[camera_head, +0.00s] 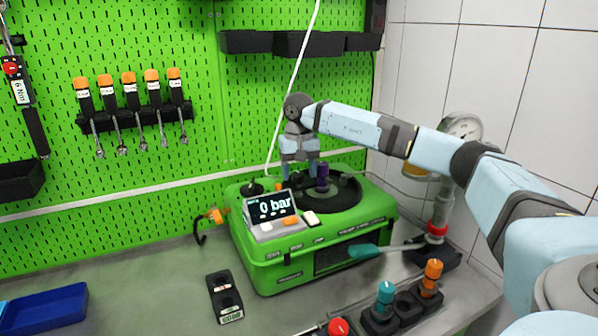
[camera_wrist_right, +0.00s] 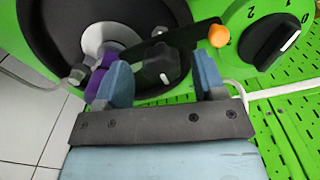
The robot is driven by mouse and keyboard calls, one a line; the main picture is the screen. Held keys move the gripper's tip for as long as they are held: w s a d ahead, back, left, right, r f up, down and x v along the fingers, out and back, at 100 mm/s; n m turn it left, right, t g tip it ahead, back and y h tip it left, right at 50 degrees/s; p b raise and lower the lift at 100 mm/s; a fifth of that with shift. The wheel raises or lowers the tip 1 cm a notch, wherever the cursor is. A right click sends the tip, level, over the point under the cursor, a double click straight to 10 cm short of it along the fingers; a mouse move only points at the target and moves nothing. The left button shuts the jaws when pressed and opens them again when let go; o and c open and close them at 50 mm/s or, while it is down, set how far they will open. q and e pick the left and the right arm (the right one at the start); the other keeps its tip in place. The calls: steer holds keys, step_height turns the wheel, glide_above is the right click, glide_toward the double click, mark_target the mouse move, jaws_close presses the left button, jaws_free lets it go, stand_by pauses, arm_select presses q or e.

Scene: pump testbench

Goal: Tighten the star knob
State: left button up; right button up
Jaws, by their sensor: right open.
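A black lobed knob (camera_wrist_right: 162,64), which looks like the star knob, shows in the right wrist view on top of the green pump unit (camera_head: 262,275). My right gripper (camera_wrist_right: 162,82) is open, with one blue finger on either side of the knob. I cannot tell whether either finger touches it. In the head view my right gripper (camera_head: 300,178) points down at the back of the unit, beside a purple-topped part (camera_head: 322,172), and the knob cannot be made out. My left gripper is not in view.
A purple part (camera_wrist_right: 100,80) sits close to the left finger in the wrist view. A black bar with an orange end (camera_wrist_right: 218,35) and a dial knob (camera_wrist_right: 270,42) are nearby. A display (camera_head: 271,207) reads 0 bar. A gauge (camera_head: 464,128) stands at the right.

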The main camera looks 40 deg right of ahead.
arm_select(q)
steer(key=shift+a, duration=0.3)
arm_select(e)
steer(key=shift+a+f, duration=0.1)
steer(key=shift+f, duration=0.05)
steer(key=c, duration=0.9)
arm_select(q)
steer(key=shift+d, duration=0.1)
